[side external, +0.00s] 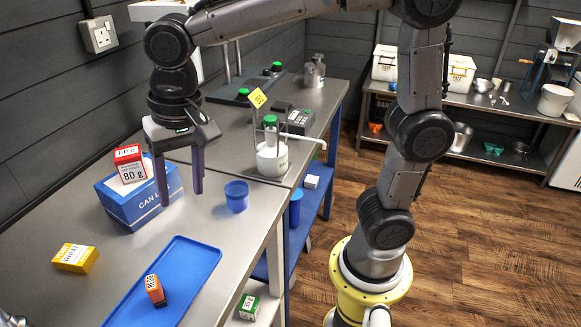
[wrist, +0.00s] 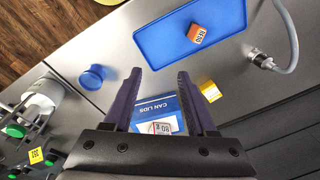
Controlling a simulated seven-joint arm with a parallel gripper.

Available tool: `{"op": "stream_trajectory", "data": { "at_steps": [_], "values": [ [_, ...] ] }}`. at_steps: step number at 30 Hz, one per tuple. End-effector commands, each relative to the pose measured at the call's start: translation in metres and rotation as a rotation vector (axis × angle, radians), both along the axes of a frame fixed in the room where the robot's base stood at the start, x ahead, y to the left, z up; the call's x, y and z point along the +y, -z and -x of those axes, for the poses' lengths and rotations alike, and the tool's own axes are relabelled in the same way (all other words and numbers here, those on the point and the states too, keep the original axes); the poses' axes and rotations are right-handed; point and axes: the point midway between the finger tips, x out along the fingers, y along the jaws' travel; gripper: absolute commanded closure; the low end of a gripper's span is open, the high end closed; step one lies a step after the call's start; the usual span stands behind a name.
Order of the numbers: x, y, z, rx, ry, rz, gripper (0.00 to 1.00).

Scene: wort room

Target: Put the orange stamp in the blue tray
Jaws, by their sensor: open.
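The orange stamp (side external: 154,290) is a small block with a dark printed label, standing on the floor of the blue tray (side external: 193,262). The tray is flat and lies on the steel bench at the front. In the wrist view the stamp (wrist: 197,34) shows inside the tray (wrist: 160,40), toward its right part. My gripper (side external: 181,198) is open, with nothing between its fingers. It hangs beside the blue can lids box, behind the tray and apart from the stamp. Its fingers (wrist: 158,75) also show in the wrist view.
The blue can lids box (side external: 140,205) carries a red and white 80 g packet (side external: 131,170) on top. A yellow box (side external: 75,258) lies to the left, and a blue cup (side external: 237,196) stands right of my gripper. A white jug (side external: 272,160) stands farther back.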

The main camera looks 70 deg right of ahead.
Motion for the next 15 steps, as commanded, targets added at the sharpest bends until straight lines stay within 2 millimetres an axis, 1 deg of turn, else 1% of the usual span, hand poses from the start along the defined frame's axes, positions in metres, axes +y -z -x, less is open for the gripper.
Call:
{"op": "stream_trajectory", "data": {
  "at_steps": [1, 3, 5, 6, 10, 12, 15],
  "values": [
    [-0.025, -0.008, 0.016, -0.047, -0.042, -0.001, 0.43],
    [-0.051, -0.012, 0.037, -0.105, -0.12, 0.011, 0.43],
    [-0.071, -0.012, 0.056, -0.153, -0.185, 0.03, 0.43],
    [-0.083, -0.011, 0.069, -0.187, -0.228, 0.047, 0.43],
    [-0.112, -0.001, 0.107, -0.276, -0.354, 0.114, 0.43],
    [-0.121, 0.006, 0.124, -0.311, -0.408, 0.152, 0.43],
    [-0.13, 0.015, 0.139, -0.342, -0.465, 0.195, 0.43]
  ]
}}
